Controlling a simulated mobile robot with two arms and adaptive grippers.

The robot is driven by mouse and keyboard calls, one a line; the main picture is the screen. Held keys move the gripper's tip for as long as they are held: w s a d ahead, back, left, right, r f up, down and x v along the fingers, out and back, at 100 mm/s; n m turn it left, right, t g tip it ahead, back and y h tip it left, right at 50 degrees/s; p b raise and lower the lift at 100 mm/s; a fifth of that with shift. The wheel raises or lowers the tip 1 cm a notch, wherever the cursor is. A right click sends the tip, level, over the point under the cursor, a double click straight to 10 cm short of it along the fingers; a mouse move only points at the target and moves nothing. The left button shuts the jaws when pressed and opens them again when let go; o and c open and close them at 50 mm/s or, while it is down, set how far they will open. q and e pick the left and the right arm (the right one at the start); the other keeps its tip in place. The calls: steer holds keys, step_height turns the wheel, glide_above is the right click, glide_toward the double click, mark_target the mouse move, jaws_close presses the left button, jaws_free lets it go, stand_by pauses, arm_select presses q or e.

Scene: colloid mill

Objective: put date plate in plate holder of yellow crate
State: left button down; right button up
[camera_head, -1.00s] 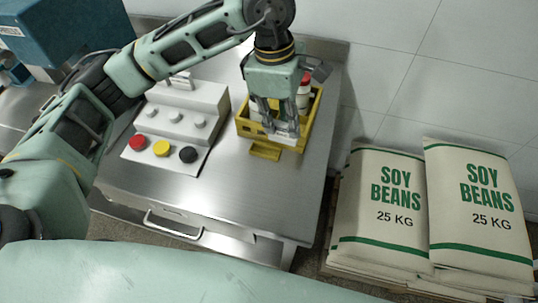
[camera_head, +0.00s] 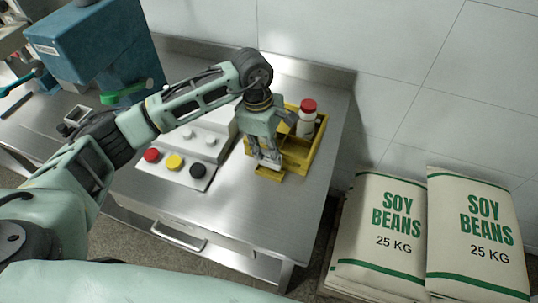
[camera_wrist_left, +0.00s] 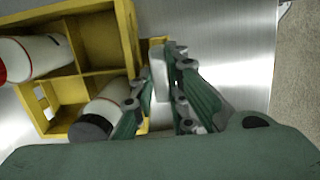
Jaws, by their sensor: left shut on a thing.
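My left gripper (camera_head: 267,163) points down at the front side of the yellow crate (camera_head: 322,142), just above its low yellow plate holder (camera_head: 268,174). The left wrist view shows the gripper (camera_wrist_left: 165,85) shut on a small pale plate (camera_wrist_left: 157,58), the date plate, beside the crate's outer wall (camera_wrist_left: 130,35). The fingers hide part of the plate and most of the holder. I cannot tell whether the plate touches the holder. My right gripper is not in view.
The crate holds a red-capped white bottle (camera_head: 306,119) and a dark-capped bottle (camera_wrist_left: 108,103). A control box with red, yellow and black buttons (camera_head: 175,162) stands left of it. The steel table (camera_head: 235,215) is bare in front. Soy bean sacks (camera_head: 380,235) lie to the right.

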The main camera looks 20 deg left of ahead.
mark_target(268, 152)
arm_select(q)
step_height(268, 152, down, 3)
steer(key=shift+s+f+p, duration=0.1)
steer(key=shift+p, duration=0.7)
steer(key=shift+f, duration=0.3)
steer(key=shift+f+b, duration=0.25)
steer(key=shift+b, duration=0.05)
steer(key=c, duration=2)
jaws_free()
steer(key=shift+r, duration=0.1)
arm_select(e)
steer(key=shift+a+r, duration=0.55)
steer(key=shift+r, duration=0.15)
